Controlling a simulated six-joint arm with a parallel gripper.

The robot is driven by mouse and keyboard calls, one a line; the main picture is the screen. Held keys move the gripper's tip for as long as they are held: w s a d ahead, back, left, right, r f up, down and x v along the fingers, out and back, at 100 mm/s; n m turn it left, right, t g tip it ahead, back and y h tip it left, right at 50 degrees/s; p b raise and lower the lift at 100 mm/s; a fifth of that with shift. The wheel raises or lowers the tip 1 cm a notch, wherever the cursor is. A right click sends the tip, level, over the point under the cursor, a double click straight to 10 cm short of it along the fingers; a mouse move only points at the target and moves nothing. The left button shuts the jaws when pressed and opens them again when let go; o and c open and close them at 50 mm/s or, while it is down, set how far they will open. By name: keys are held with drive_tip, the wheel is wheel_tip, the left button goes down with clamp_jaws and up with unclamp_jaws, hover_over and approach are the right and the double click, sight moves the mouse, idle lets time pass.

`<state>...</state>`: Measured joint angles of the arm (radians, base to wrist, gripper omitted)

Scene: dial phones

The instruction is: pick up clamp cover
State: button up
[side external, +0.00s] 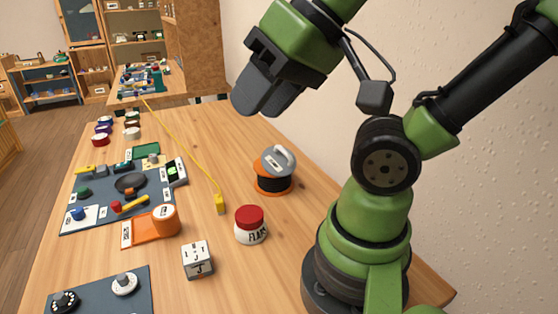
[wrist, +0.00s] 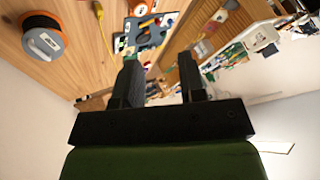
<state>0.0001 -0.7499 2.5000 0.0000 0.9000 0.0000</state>
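My gripper (side external: 264,94) is high above the table, at the top of the side view. In the wrist view my gripper (wrist: 161,78) has its two dark fingers apart with nothing between them. No part is clearly labelled as a clamp cover. A grey round cover with a raised handle (side external: 278,160) sits on a black spool with an orange base (side external: 273,184), below and apart from my gripper. It also shows as a grey disc ringed with orange (wrist: 43,42) at the upper left of the wrist view.
A red-lidded jar (side external: 250,226), a white lettered cube (side external: 197,259) and an orange dispenser (side external: 151,228) stand nearby. A yellow cable (side external: 184,155) crosses the wooden table to a yellow plug (side external: 220,204). A blue-grey mat (side external: 105,190) holds several small parts. The wall is behind the arm.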

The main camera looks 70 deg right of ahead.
drive_tip(key=shift+o, duration=0.4)
drive_tip(key=shift+w, duration=0.1)
drive_tip(key=g+h, duration=0.2)
drive_tip(key=g, duration=0.5)
hover_over(281, 147)
wheel_tip(281, 147, down, 10)
drive_tip(key=shift+m, duration=0.3)
drive_tip(key=f, duration=0.4)
drive_tip(key=shift+s+d+f, duration=0.1)
drive_tip(key=shift+s+d, duration=0.1)
drive_tip(key=shift+s, duration=0.05)
drive_tip(key=f, duration=0.5)
drive_tip(key=shift+w+a+f, duration=0.15)
drive_tip(key=shift+w+f, duration=0.1)
drive_tip(key=shift+f, duration=0.15)
clamp_jaws()
